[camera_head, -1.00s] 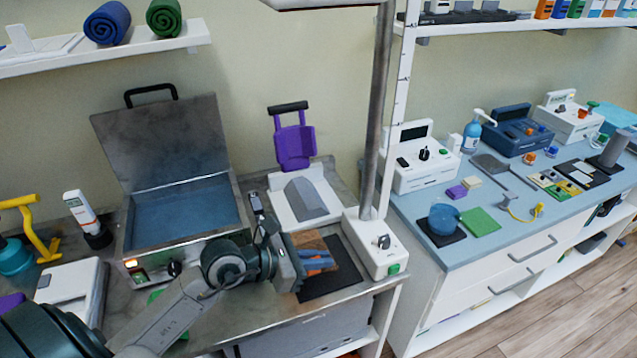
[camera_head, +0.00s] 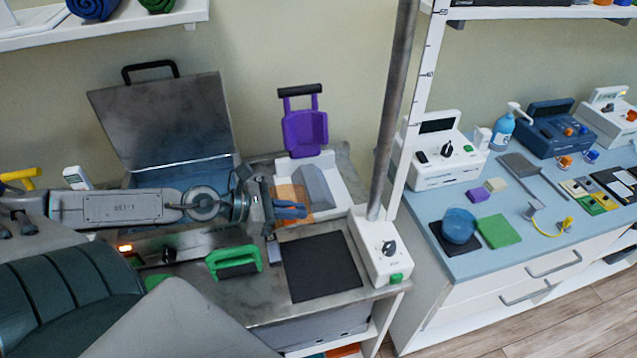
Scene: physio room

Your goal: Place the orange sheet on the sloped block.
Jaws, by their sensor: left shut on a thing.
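The orange sheet (camera_head: 291,193) is thin and flat and is held in my left gripper (camera_head: 298,210), which is shut on it by its near edge. The gripper reaches in from the left at the front of the white base (camera_head: 345,192). The grey sloped block (camera_head: 316,188) sits on that base. The sheet is beside the block, over its left and near side; I cannot tell whether they touch. Part of the sheet is hidden by the blue fingers. My right gripper is not in view.
A black mat (camera_head: 322,268) lies bare in front of the base. A green-handled tool (camera_head: 235,262) lies left of it. A white control box with a pole (camera_head: 382,245) stands to the right. An open metal case (camera_head: 165,125) and a purple holder (camera_head: 304,130) are behind.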

